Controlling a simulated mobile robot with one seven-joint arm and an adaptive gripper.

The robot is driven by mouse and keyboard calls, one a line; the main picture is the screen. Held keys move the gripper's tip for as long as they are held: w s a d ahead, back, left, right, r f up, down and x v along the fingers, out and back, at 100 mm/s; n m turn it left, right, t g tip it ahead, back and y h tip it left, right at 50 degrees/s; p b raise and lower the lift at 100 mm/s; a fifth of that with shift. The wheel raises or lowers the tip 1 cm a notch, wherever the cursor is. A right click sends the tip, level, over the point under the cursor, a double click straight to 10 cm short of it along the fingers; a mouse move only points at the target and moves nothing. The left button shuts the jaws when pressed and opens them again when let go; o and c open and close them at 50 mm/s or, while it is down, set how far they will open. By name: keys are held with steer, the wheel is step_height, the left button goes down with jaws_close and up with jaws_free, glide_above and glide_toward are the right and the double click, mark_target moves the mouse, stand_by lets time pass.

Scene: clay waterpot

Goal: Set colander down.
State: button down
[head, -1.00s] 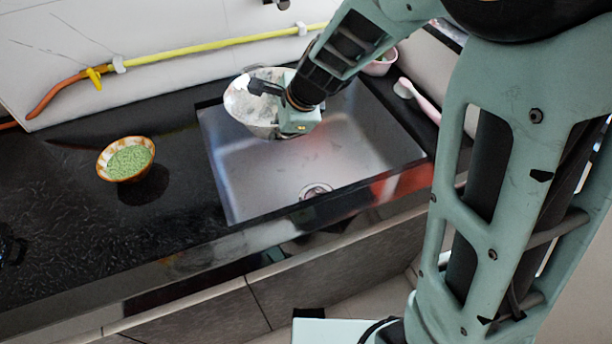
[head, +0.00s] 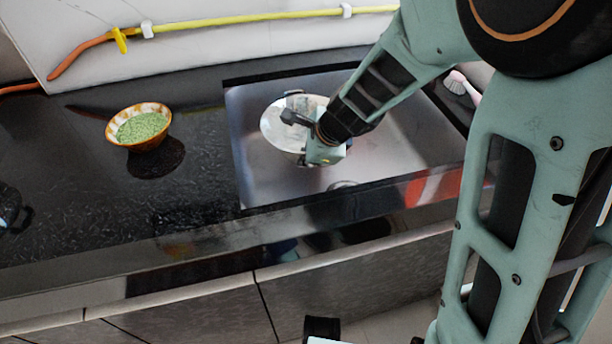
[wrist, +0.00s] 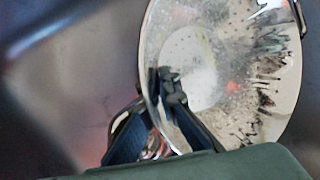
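The colander (head: 283,128) is a shiny metal bowl with small holes. In the head view it is over or in the sink (head: 400,150); I cannot tell whether it touches the sink floor. My gripper (head: 303,124) is at the colander's right side, partly hidden by my own wrist. In the wrist view the colander (wrist: 225,60) fills the right half, with a loop handle at its far right edge. My gripper's fingers (wrist: 163,90) close together on the colander's near rim, one on each side of the wall.
An orange-and-white bowl of green grains (head: 141,127) stands on the black counter (head: 90,200) left of the sink. A yellow pipe (head: 240,20) runs along the wall behind. A pink-handled brush (head: 462,84) lies right of the sink. The counter's left part is mostly clear.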

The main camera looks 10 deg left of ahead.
steer(key=shift+f+b, duration=1.55)
steer(key=shift+f, duration=0.7)
steer(key=shift+f, duration=0.2)
steer(key=c, duration=2.2)
jaws_free()
steer(key=shift+o, duration=0.2)
steer(key=shift+r, duration=0.1)
